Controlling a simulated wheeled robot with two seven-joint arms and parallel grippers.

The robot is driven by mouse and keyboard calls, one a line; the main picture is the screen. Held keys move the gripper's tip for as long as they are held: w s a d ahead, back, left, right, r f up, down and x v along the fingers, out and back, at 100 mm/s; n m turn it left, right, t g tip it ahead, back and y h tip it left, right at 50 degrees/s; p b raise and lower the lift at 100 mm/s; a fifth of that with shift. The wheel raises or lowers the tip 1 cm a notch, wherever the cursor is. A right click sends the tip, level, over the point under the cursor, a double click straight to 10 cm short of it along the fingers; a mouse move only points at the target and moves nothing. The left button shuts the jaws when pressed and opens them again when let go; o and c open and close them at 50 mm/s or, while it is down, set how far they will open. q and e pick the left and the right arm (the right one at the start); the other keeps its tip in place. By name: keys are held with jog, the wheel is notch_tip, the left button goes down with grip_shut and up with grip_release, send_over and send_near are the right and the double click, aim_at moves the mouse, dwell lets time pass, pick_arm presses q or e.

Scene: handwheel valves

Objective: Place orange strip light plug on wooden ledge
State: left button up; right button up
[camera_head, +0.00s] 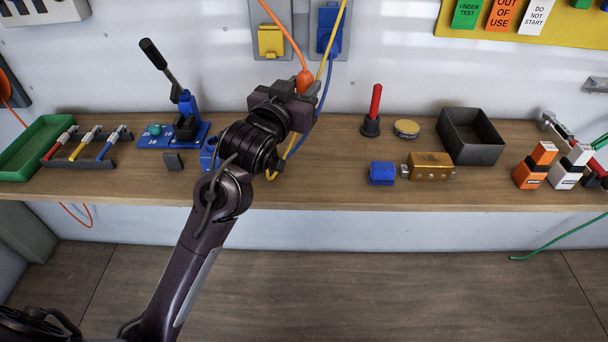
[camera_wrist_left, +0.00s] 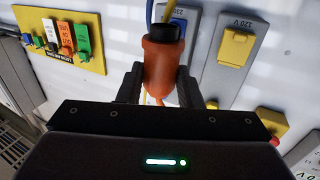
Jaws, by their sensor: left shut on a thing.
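The orange plug (camera_head: 304,82) with its orange cable is at the wall sockets, above the back of the wooden ledge (camera_head: 330,160). In the left wrist view the plug (camera_wrist_left: 160,66) stands between the two fingers of my left gripper (camera_wrist_left: 160,85), which is shut on it. In the head view the left gripper (camera_head: 298,98) partly covers the plug's lower part. The plug appears held clear of the ledge surface, in front of the wall. My right gripper is not in view.
A blue socket (camera_head: 329,30) with a blue plug and cable and a yellow-covered socket (camera_head: 271,40) are on the wall. A yellow cable hangs beside my gripper. On the ledge stand a blue lever tool (camera_head: 186,115), a red-handled tool (camera_head: 372,112), a blue block (camera_head: 382,173) and a brass block (camera_head: 430,166).

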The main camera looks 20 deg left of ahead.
pick_arm(q)
notch_tip(320, 180, down, 19)
jog(key=shift+f, duration=0.15)
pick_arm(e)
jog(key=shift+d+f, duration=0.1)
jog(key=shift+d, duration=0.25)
pick_arm(q)
jog(key=shift+f, duration=0.1)
jog(key=o, duration=1)
jog(key=shift+s, duration=0.2)
jog(key=s, duration=0.4)
jog(key=s+a, duration=0.1)
jog(key=s, duration=0.2)
jog(key=s+b, duration=0.1)
jog(key=s, duration=0.3)
jog(key=shift+s+a, duration=0.2)
jog(key=shift+s, duration=0.1)
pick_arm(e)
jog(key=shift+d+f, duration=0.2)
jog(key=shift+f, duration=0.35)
